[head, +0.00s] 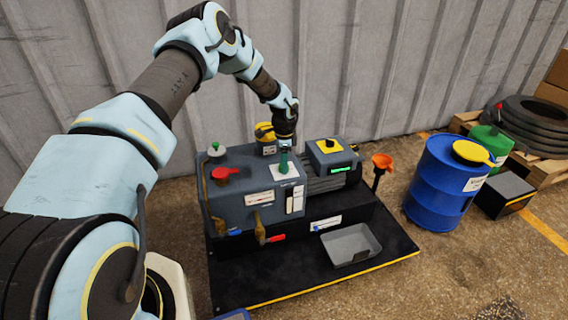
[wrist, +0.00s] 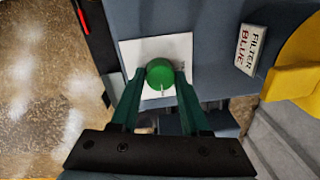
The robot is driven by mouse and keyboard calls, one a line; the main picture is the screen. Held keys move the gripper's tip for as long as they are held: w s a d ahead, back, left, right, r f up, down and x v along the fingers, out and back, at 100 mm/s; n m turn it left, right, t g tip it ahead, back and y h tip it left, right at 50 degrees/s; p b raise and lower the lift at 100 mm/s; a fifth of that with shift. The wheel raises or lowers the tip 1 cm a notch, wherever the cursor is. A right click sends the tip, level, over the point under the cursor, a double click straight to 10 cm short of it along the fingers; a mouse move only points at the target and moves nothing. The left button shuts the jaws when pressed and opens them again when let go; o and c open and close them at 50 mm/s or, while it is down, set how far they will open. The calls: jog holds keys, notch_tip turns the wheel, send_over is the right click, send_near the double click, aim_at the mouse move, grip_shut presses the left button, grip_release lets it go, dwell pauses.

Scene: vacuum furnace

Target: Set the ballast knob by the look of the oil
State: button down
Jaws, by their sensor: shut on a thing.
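A round green knob (wrist: 160,72) with a pale pointer mark sits on a white plate (wrist: 186,47) on top of the grey pump (head: 240,190). My gripper (wrist: 160,88) is shut on the knob from above, with one dark green finger on each side. In the head view my gripper (head: 285,160) comes down on the pump's top, and its fingers largely hide the knob. The pointer mark points towards the gripper's palm in the wrist view. A pale upright sight window (head: 294,200) is on the pump's front; the oil's look is too small to tell.
A red knob (head: 226,173) and a yellow cap (head: 265,132) stand near my gripper. A grey tray (head: 345,258) lies on the black base. An orange funnel (head: 382,162) and a blue drum (head: 437,183) stand to the right. A "FILTER BLUE" label (wrist: 250,50) is beside the knob.

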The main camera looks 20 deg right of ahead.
jog(key=shift+c, duration=1.9)
grip_release()
jog(key=shift+r, duration=0.15)
notch_tip(320, 180, up, 11)
jog(key=shift+s+f, duration=0.2)
jog(key=shift+s, duration=0.05)
jog(key=shift+a, duration=0.15)
